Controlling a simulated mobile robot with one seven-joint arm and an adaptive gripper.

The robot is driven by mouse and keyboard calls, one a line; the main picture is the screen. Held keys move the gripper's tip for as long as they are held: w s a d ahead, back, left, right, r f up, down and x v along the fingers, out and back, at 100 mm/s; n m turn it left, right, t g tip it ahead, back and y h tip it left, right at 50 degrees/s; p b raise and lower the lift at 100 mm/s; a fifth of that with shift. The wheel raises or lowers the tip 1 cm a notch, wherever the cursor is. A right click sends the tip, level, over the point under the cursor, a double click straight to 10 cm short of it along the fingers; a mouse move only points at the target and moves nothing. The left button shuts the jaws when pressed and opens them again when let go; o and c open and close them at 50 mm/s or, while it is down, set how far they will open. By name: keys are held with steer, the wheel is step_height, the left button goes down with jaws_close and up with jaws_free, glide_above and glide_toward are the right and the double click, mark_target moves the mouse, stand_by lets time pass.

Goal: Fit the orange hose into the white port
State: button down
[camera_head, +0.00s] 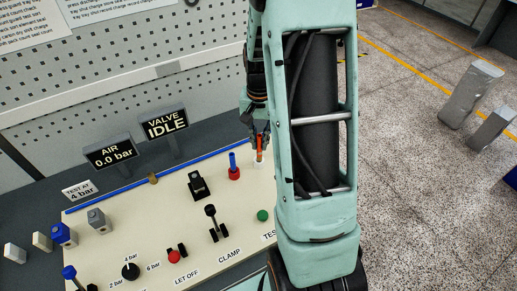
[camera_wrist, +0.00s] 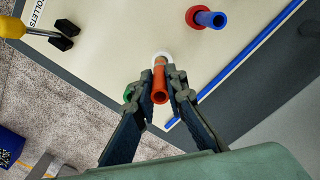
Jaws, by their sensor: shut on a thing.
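The orange hose (camera_head: 260,144) is a short upright tube between the fingers of my gripper (camera_head: 260,135). In the wrist view the hose (camera_wrist: 160,88) shows its open end toward the camera, and my gripper (camera_wrist: 161,78) is shut on it from both sides. The white port (camera_head: 258,164) is on the cream panel directly below the hose. In the wrist view the white port (camera_wrist: 162,55) shows as a ring at the hose's far end. The hose's lower end meets the port in both views; I cannot tell how deep it sits.
A blue hose (camera_head: 233,160) stands in a red port (camera_head: 234,174) just left of the white one. The panel (camera_head: 150,213) also carries a black clamp lever (camera_head: 212,222), a green button (camera_head: 262,215) and a red button (camera_head: 174,256). Signs read AIR 0.0 bar (camera_head: 110,153) and VALVE IDLE (camera_head: 165,124).

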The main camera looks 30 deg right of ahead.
mark_target(259, 148)
steer(key=shift+w+f+b, duration=0.15)
steer(key=shift+f+b, duration=0.4)
steer(key=shift+f, duration=0.4)
steer(key=shift+w+f+b, duration=0.15)
steer(key=shift+f+b, duration=0.4)
steer(key=shift+f, duration=0.4)
steer(key=shift+f, duration=0.15)
steer(key=c, duration=2)
jaws_free()
steer(key=shift+o, duration=0.2)
step_height(259, 148, up, 12)
steer(key=shift+r+b, duration=0.2)
steer(key=shift+b, duration=0.1)
steer(key=shift+d, duration=0.1)
